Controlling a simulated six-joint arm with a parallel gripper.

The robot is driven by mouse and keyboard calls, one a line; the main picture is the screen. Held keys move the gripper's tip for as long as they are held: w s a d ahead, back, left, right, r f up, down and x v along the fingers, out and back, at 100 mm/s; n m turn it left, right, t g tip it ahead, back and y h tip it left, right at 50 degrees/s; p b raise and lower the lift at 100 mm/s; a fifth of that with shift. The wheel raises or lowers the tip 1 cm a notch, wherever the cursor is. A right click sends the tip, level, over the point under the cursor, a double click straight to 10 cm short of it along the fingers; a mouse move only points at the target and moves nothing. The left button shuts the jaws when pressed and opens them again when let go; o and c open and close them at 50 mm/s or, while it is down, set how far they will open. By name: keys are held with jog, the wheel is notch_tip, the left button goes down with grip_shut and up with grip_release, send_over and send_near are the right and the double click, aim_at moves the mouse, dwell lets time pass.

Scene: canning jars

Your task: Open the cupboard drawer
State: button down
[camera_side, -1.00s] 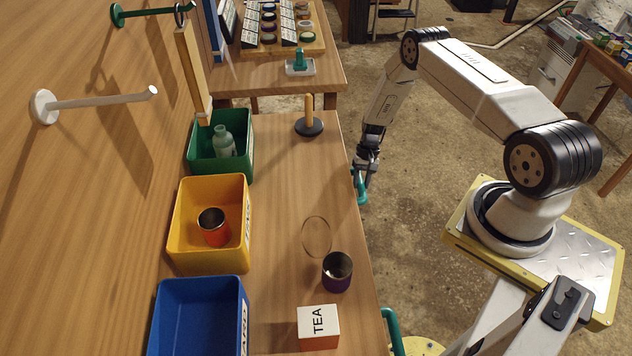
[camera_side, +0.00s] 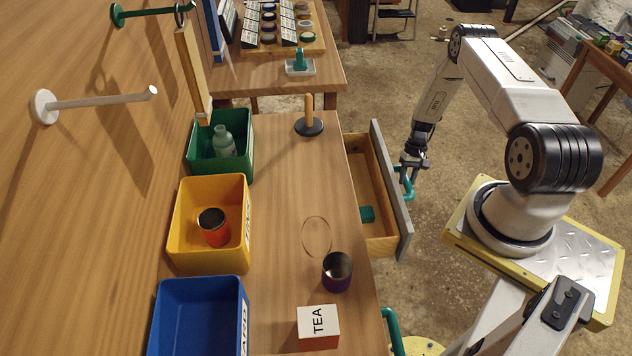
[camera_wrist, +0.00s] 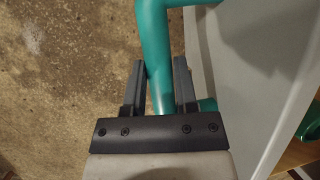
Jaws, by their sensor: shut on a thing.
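The cupboard drawer (camera_side: 391,190) stands pulled out from the right side of the wooden bench, with a grey front and a wooden inside. A small teal thing (camera_side: 367,214) lies inside it. My gripper (camera_side: 408,174) is at the teal drawer handle (camera_side: 409,190), outside the drawer front. In the wrist view my gripper (camera_wrist: 160,88) has a finger on each side of the teal handle (camera_wrist: 154,40) and is shut on it. The grey drawer front (camera_wrist: 250,60) fills the right of that view.
On the bench (camera_side: 290,190) are a green bin (camera_side: 243,165), a yellow bin (camera_side: 180,245), a blue bin (camera_side: 160,315), a purple can (camera_side: 337,278), a TEA box (camera_side: 318,325) and an upright peg (camera_side: 309,125). Another teal handle (camera_side: 393,330) is nearer the front.

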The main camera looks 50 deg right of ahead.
jog(key=s+d, duration=0.6)
jog(key=shift+c, duration=2)
grip_release()
jog(key=shift+w+r, duration=0.1)
jog(key=v, duration=0.7)
jog(key=shift+r, duration=0.3)
jog(key=shift+d, duration=0.15)
